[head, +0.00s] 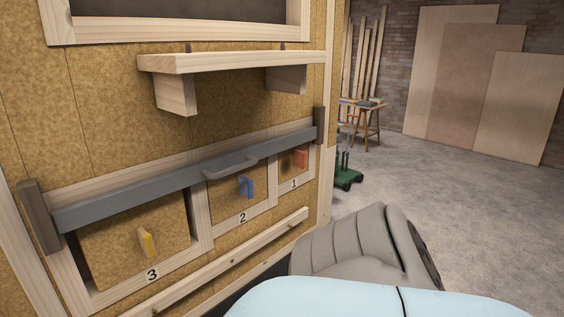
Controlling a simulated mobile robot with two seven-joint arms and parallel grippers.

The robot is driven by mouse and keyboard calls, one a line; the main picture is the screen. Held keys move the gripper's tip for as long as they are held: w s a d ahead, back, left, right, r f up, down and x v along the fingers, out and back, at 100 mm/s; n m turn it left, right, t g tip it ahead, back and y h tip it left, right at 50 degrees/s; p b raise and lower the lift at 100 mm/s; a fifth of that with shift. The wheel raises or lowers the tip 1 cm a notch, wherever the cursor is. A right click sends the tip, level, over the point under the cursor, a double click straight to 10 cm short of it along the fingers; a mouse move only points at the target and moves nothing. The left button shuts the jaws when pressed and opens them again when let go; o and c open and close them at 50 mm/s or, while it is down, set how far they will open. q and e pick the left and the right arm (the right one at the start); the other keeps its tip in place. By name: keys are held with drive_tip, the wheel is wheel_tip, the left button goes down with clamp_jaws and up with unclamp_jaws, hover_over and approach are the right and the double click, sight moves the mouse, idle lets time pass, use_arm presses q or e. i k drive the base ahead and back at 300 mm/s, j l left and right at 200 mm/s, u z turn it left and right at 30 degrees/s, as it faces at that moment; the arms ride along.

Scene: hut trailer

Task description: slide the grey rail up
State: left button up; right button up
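The grey rail (135,196) is a long flat bar across the front of the wooden wall. It lies over the top part of three numbered panels. A grey handle (231,166) sits near its middle. Its left end meets a dark upright bracket (39,216) and its right end meets another dark upright bracket (319,125). Neither of my grippers shows in the head view, and nothing touches the rail.
Below the rail are panels with a yellow tab (147,242), a blue tab (246,187) and a red tab (300,159). A wooden shelf (235,61) juts out above. A lower wooden strip (230,261) runs beneath. Open floor (465,220) lies to the right.

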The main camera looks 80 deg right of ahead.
sight(79, 214)
drive_tip(key=z, duration=1.75)
